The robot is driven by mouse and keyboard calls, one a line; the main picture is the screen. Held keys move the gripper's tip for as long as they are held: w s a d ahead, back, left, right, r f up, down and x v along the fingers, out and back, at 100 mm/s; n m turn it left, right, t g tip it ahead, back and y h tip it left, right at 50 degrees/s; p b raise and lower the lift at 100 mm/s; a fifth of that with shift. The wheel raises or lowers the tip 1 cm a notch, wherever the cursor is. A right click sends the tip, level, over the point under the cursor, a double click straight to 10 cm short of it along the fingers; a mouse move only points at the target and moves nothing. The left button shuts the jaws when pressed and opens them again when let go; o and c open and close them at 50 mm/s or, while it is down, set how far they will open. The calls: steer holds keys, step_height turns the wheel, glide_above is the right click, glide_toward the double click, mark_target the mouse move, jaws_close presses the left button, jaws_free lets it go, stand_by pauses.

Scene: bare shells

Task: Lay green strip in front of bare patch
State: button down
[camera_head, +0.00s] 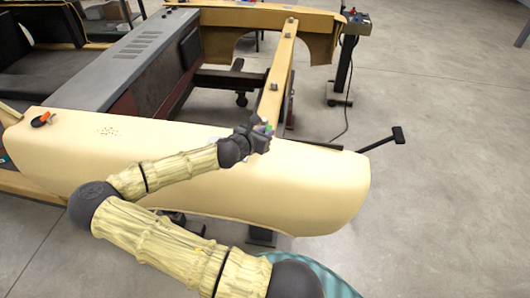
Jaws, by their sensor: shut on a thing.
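My gripper (262,136) is over the top edge of the cream body panel (310,180), near the panel's middle. A small bit of green, the green strip (268,128), shows at its fingertips, and the gripper is shut on it. Most of the strip is hidden by the fingers or too small to make out. A speckled patch (108,131) lies on the panel's top toward the left and may be the bare patch. My gripper is well to the right of it.
An orange and black tool (43,119) lies on the panel's left end. A wooden rail (278,75) runs back from near my gripper. A black-ended bar (383,138) sticks out at right. A stand (345,65) with small items is behind. The grey floor at right is clear.

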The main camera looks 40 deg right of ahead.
glide_above(264, 157)
steer(key=shift+s+d+f+p, duration=0.1)
steer(key=shift+f+p, duration=0.35)
steer(key=shift+f, duration=1.8)
steer(key=shift+f+p, duration=0.6)
steer(key=shift+f, duration=1.5)
steer(key=c, duration=1.3)
jaws_free()
steer(key=b+v, duration=0.4)
steer(key=v, duration=0.8)
steer(key=shift+r, duration=0.1)
